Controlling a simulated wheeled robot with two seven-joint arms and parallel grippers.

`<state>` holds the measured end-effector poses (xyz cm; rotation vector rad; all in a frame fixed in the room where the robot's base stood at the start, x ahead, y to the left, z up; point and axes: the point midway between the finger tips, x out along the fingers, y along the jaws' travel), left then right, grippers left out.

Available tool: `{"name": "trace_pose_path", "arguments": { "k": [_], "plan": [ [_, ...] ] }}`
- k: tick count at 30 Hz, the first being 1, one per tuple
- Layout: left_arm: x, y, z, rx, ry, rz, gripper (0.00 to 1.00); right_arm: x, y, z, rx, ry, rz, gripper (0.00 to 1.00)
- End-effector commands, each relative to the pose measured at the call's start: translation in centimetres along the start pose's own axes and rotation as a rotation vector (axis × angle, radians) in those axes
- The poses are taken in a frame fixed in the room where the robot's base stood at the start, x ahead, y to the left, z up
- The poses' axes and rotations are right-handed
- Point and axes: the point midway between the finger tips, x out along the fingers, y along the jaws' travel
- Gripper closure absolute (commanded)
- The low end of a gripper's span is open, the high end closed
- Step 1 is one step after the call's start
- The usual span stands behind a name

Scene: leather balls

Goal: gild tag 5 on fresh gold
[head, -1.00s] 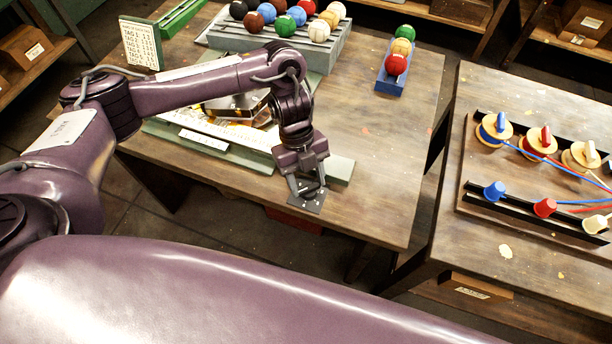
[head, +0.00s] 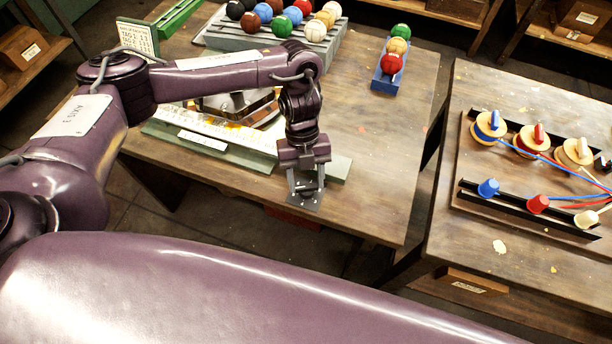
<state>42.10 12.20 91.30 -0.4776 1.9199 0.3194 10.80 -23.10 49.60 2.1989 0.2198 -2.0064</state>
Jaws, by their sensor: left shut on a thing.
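My left gripper (head: 306,188) is at the front edge of the left table. It points down and is shut on a small dark grey tag (head: 306,203); I cannot read a number on it. A small sign (head: 138,38) with rows of tag writing stands at the back left. My right gripper is not in view.
A grey rack (head: 270,48) of coloured balls stands at the back. A blue holder (head: 389,80) carries green, tan and red balls. A second table (head: 470,240) holds spools, cords and coloured cups. A gap separates the tables.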

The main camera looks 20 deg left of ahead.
Motion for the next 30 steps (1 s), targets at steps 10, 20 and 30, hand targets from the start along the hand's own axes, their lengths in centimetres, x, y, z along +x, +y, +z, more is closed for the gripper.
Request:
{"name": "trace_pose_path", "arguments": {
  "k": [10, 20, 30],
  "plan": [
    [-0.1, -0.1, 0.0, 0.0, -0.001, -0.003, 0.41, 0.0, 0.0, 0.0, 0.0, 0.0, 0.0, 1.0],
    [-2.8, -0.1, 0.1, 0.0, -0.006, -0.003, 0.41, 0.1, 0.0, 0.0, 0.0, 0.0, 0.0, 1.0],
    [-7.4, -0.1, 0.1, 0.001, -0.005, -0.004, 0.41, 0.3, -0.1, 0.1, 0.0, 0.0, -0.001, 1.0]
  ]
}}
